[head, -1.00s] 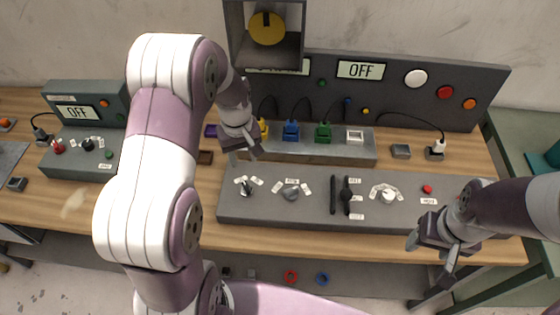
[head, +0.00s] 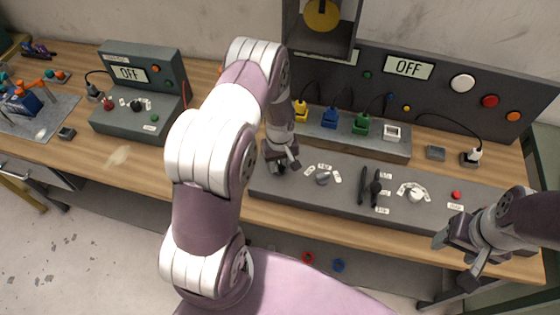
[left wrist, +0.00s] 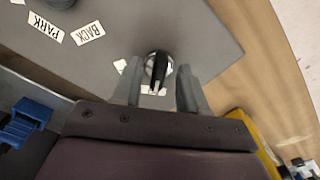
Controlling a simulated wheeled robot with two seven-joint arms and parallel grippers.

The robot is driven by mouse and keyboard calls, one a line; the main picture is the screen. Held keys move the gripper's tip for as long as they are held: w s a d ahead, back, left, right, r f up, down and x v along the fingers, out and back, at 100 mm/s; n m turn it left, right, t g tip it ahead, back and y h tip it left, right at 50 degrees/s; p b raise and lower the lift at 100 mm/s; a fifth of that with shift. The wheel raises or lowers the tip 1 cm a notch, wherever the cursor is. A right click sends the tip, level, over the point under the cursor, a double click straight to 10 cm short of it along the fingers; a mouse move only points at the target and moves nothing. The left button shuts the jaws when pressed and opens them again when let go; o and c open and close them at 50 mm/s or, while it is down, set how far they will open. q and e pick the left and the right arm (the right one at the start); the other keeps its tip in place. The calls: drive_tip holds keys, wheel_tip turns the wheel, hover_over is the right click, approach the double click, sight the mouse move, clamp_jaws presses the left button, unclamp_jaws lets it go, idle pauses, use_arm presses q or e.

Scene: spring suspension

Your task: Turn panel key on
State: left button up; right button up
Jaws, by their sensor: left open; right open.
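The panel key (left wrist: 157,67), a small dark round switch with a light bar, shows in the left wrist view on the grey control panel (left wrist: 190,25). It lies between the fingertips of my left gripper (left wrist: 158,88), which is open with a gap on either side. In the head view my left gripper (head: 282,164) is over the left end of the control panel (head: 340,205) and hides the key. The display (head: 408,66) on the upright board reads OFF. My right gripper (head: 460,257) is open and empty near the panel's right front corner.
A smaller box (head: 140,122) also reads OFF.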

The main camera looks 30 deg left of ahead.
use_arm(q)
drive_tip(key=shift+w, duration=0.15)
clamp_jaws()
drive_tip(key=shift+m, duration=0.3)
drive_tip(key=m+b, duration=0.2)
drive_tip(key=m, duration=0.3)
drive_tip(key=shift+a, duration=0.1)
drive_tip(key=m, duration=0.3)
drive_tip(key=shift+b, duration=0.3)
drive_tip(key=shift+m, duration=1.6)
